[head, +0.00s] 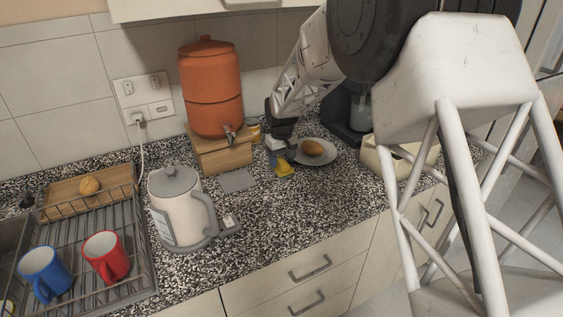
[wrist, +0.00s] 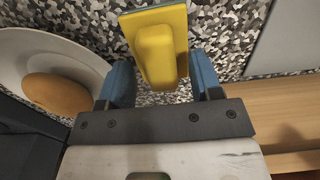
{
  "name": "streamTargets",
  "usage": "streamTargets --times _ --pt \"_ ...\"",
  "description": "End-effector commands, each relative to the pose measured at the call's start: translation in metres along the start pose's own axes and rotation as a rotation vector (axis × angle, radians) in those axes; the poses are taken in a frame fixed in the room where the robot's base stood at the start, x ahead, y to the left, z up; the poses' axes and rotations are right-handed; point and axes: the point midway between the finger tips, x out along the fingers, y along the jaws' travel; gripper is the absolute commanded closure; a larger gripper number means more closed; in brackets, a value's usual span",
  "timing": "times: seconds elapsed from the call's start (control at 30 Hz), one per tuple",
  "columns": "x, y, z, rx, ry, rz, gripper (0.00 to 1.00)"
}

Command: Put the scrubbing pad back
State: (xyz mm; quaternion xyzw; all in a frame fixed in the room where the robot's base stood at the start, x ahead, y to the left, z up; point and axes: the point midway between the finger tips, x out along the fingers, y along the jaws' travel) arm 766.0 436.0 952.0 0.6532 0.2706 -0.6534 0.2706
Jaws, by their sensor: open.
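The yellow scrubbing pad (wrist: 158,50), with a raised grip and a thin blue-grey layer at its far edge, lies on the speckled counter in the wrist view. It also shows as a small yellow shape in the head view (head: 283,170). My gripper (wrist: 160,80) is open, with one blue finger on each side of the pad's near end. I cannot tell whether the fingers touch it. In the head view my gripper (head: 281,157) is just behind the pad and partly hides it.
A plate (head: 325,157) with a brown roundish item (head: 312,148) lies close beside my gripper. A wooden stand (head: 222,152) holds an orange dispenser (head: 212,88); a grey flat piece (head: 238,181) lies before it. A kettle (head: 180,208) and dish rack (head: 85,243) are left. The front counter is clear.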

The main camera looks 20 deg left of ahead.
Motion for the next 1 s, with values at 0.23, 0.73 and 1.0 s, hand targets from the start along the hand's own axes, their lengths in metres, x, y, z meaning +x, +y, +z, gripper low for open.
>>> streamTargets --times 0.23,0.73,1.0 --pt "-0.036 0.000 -0.001 0.000 0.003 0.001 0.41" --pt "-0.102 0.000 0.000 0.000 0.001 0.000 0.41" --pt "-0.109 0.000 0.000 0.000 0.000 0.000 0.41"
